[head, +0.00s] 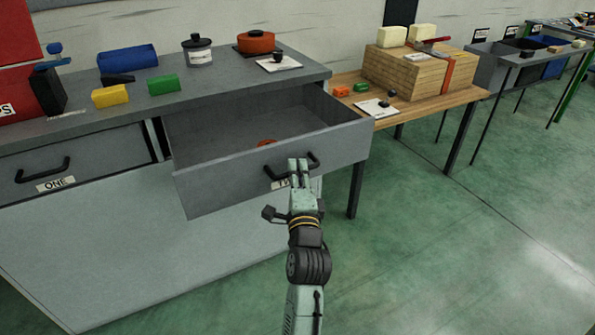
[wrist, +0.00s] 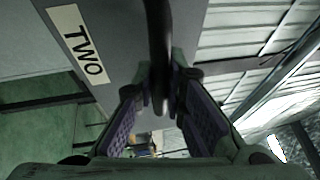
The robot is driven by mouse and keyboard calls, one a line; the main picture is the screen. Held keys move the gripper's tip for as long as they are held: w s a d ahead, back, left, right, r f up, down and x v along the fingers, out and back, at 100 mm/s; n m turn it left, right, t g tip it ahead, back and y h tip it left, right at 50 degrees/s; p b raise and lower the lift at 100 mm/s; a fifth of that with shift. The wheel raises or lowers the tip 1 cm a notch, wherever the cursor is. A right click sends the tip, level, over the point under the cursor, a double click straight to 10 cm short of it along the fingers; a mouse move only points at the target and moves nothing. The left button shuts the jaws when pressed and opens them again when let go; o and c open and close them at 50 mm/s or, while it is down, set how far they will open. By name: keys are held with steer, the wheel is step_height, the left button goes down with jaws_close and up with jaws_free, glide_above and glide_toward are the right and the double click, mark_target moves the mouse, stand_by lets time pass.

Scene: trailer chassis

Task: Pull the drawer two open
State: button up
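Drawer two (head: 215,185) is a grey drawer standing well out of the grey cabinet. Its inside shows. Its black bar handle (head: 312,163) is on the front panel, and the handle also shows in the wrist view (wrist: 158,40). The label TWO (wrist: 77,45) reads clearly in the wrist view and is mostly hidden behind my gripper in the head view. My gripper (head: 298,168) is at the handle, with its fingers closed in on both sides of the bar (wrist: 160,85).
An orange-red item (head: 267,143) lies in the drawer. Closed drawer one (head: 90,160) is at left. The cabinet top (head: 215,85) holds blocks, a jar and an orange pot. A wooden table (head: 440,102) stands right of the drawer. Green floor (head: 450,250) is clear at front right.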

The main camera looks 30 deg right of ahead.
steer(key=o, duration=0.4)
steer(key=v, duration=0.7)
steer(key=shift+s, duration=0.25)
stand_by(0.4)
